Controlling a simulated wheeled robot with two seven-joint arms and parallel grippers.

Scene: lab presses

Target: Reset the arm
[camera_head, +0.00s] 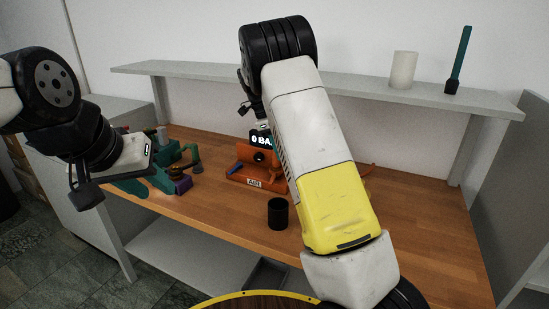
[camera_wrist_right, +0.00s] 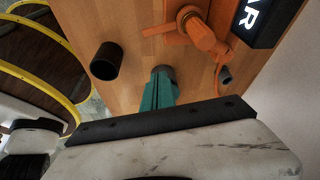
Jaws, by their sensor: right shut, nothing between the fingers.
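My right arm (camera_head: 310,125) rises through the middle of the head view. Its gripper (camera_head: 247,98) is partly hidden beside the black wrist joint, above the orange press (camera_head: 250,170); it is shut and empty. The right wrist view shows the white gripper body with a black edge along the bottom. My left arm comes in from the left, with its gripper (camera_head: 85,190) pointing down in front of the table's left end; its fingers are too unclear to tell open from shut.
A black cup (camera_head: 278,213) stands before the orange press, also in the right wrist view (camera_wrist_right: 106,61). A green press (camera_head: 165,175) is at the table's left. The shelf holds a white cylinder (camera_head: 403,70) and a teal tool (camera_head: 458,60). A teal part (camera_wrist_right: 158,92) shows near the right gripper.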

